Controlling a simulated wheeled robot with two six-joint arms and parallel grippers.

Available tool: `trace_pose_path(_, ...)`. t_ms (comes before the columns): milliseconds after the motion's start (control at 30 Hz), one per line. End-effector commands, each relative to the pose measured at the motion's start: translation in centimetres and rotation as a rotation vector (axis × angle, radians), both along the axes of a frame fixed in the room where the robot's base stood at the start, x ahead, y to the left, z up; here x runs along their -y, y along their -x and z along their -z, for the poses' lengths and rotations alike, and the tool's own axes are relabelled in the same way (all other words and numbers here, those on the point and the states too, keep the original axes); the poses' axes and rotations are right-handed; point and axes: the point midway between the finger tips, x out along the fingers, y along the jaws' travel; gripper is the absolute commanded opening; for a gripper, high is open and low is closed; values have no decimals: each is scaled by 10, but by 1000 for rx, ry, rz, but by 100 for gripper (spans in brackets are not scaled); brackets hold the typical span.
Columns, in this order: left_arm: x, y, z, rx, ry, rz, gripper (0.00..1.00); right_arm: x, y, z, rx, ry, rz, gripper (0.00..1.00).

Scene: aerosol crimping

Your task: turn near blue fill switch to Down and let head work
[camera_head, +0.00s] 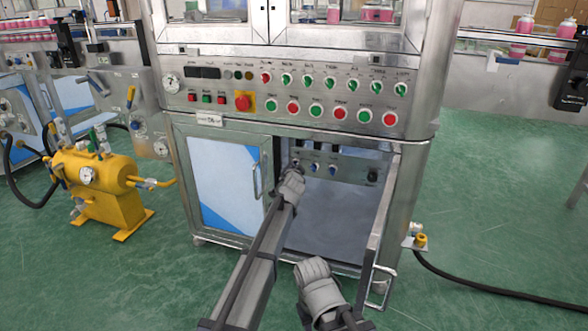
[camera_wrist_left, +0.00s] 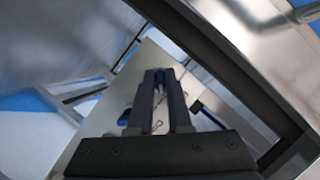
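The lower right bay of the machine is open, and a grey switch panel (camera_head: 345,163) runs along the top of its inside. Two blue switches, one at the middle (camera_head: 314,167) and one farther right (camera_head: 333,169), show on it. My left gripper (camera_head: 294,164) is at the panel's left end and covers that part, so any switch there is hidden. In the left wrist view my left gripper (camera_wrist_left: 161,74) points at the panel (camera_wrist_left: 150,57), its fingers close together with a narrow gap. Whether they hold a knob is unclear. A blue knob (camera_wrist_left: 126,116) shows left of the fingers. My right gripper is not visible.
The open door (camera_head: 380,225) stands out along the bay's right side. A closed door (camera_head: 222,185) with a handle is left of the bay. Above is a control panel (camera_head: 290,97) with several buttons and switches. A yellow tank (camera_head: 95,178) stands at left; a black hose lies at right.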

Motion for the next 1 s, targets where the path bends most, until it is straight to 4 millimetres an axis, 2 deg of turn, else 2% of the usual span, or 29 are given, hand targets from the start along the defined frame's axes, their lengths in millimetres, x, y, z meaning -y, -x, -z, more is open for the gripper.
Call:
trace_pose_path(300,0,0,-1,2,2,2,24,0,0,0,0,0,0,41)
trace_pose_path(433,0,6,-3,2,2,2,24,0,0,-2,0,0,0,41)
trace_pose_path(567,-1,20,-7,2,2,2,24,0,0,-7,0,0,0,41)
trace_pose_path(833,-1,63,-19,2,1,2,24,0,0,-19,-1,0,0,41)
trace_pose_path(1000,-1,76,-22,1,1,1,24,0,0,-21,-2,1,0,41)
